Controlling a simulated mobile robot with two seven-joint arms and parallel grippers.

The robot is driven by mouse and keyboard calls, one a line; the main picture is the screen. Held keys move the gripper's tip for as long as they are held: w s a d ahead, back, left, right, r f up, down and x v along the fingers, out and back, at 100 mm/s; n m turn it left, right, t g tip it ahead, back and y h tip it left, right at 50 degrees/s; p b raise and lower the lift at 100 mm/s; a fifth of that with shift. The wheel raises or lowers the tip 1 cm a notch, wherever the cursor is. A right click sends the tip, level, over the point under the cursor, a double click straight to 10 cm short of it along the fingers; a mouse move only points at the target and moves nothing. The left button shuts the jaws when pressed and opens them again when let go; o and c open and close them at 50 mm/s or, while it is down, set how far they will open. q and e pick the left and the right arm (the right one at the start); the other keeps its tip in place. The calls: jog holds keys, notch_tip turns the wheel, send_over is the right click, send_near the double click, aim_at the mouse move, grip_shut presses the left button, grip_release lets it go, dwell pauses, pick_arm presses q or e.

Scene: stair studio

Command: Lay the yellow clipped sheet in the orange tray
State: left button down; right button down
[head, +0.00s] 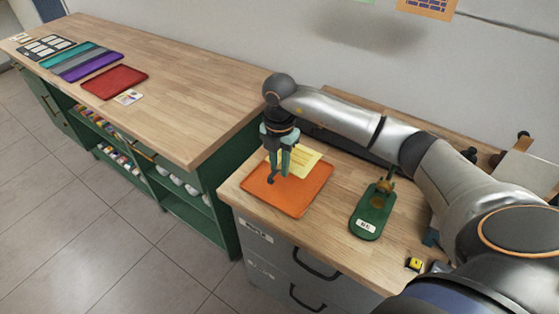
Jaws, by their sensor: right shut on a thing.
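The yellow clipped sheet (304,162) is a yellow paper with faint lines, at the back part of the orange tray (300,200). The tray lies on the wooden top of the grey drawer cabinet. My right gripper (278,174) reaches down over the tray from above and is shut on the sheet's left side. The fingers hide that edge and the clip. I cannot tell whether the sheet touches the tray or hangs just above it. My left gripper is not in view.
A green stand with a white label (364,224) is right of the tray. A small yellow-and-black block (414,264) lies near the front edge. A long wooden counter (160,100) at left holds a red tray (114,82) and a small card (128,97).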

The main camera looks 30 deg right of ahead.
aim_at(279, 174)
jog(key=shift+f+b, duration=2)
jog(key=shift+f, duration=0.65)
jog(key=shift+a+p, duration=0.15)
jog(key=shift+p, duration=0.15)
jog(key=shift+s+f, duration=0.1)
jog(key=shift+f, duration=0.05)
jog(key=c, duration=0.6)
grip_release()
